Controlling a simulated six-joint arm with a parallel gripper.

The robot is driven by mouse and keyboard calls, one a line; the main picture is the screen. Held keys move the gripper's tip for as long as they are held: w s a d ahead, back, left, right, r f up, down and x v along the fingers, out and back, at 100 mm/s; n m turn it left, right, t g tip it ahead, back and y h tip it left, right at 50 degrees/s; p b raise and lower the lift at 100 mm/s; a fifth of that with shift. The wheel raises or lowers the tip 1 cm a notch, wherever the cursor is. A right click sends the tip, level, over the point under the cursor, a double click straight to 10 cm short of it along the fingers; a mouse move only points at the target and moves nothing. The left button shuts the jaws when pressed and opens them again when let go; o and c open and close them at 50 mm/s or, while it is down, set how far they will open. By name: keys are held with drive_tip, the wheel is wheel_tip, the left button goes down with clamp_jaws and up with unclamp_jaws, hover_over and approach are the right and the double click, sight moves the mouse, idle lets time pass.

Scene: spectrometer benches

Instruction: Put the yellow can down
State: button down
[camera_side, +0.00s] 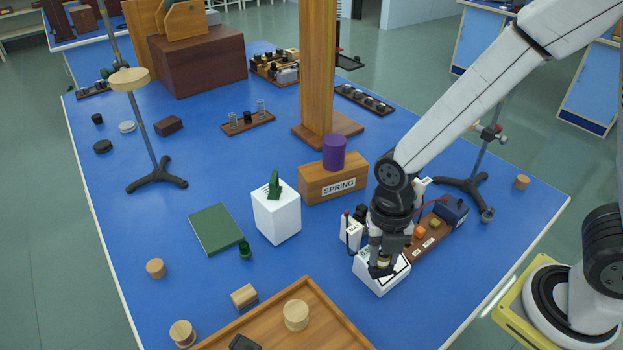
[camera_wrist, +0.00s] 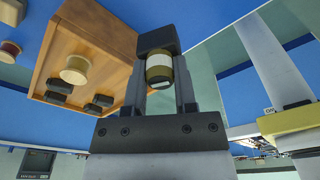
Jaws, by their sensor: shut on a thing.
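The yellow can (camera_wrist: 159,72), with a pale band around it, is between the fingers of my gripper (camera_wrist: 158,60) in the wrist view. In the side view my gripper (camera_side: 385,258) points down over a white box (camera_side: 377,283) at the right of the blue bench. Only a small yellowish bit of the can (camera_side: 383,263) shows there, among the dark fingers. I cannot tell whether the can touches the box top.
A brown strip (camera_side: 428,243) with orange knobs and a small labelled white block (camera_side: 351,232) stand close to my gripper. A SPRING box (camera_side: 328,187) carries a purple cylinder (camera_side: 334,152). A wooden tray (camera_side: 262,325) is at the front. Bare blue bench lies left of the white box.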

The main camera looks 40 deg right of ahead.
drive_tip(key=shift+w+a+f, duration=0.7)
drive_tip(key=shift+w+f, duration=0.85)
drive_tip(key=shift+w, duration=0.6)
drive_tip(key=shift+w+a+f, duration=0.65)
drive_tip(key=shift+w+f, duration=0.95)
drive_tip(key=shift+w, duration=0.55)
drive_tip(key=shift+w+a+f, duration=0.7)
drive_tip(key=shift+w+f, duration=0.85)
drive_tip(key=shift+w, duration=0.6)
drive_tip(key=shift+w+a+f, duration=0.1)
drive_tip(key=shift+w+f, duration=0.1)
drive_tip(key=shift+f, duration=1.6)
drive_tip(key=shift+f, duration=0.2)
